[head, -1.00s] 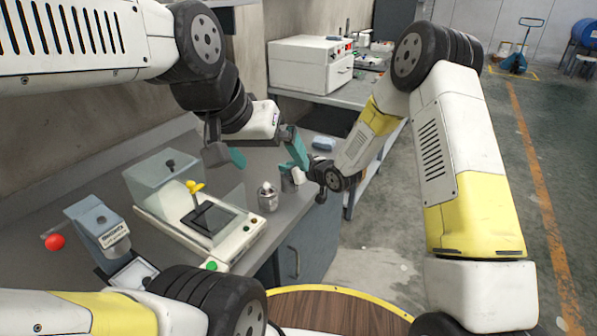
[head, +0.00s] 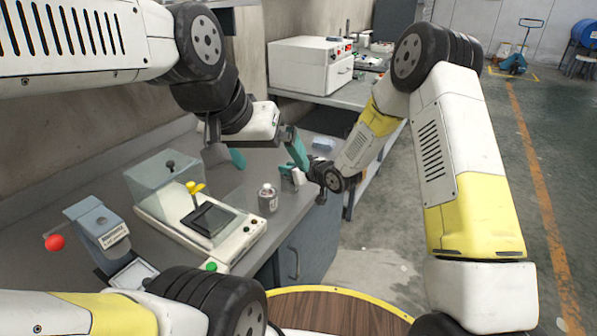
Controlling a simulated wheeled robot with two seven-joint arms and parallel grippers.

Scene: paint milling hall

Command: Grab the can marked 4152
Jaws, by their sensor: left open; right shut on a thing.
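A small grey can (head: 267,199) with a pale label stands upright on the grey bench beside the balance. Its number is too small to read. My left gripper (head: 267,155) is open, with its teal fingers spread wide above and behind the can, not touching it. My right gripper (head: 296,175) is low over the bench, right of the can, shut on a small white thing (head: 299,177) that is mostly hidden by the fingers.
A balance (head: 200,222) with a clear cover and yellow knob stands left of the can. A blue-grey device (head: 97,222) with a red ball is further left. A pale blue item (head: 323,145) lies behind my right gripper. A white box (head: 311,66) stands at the back.

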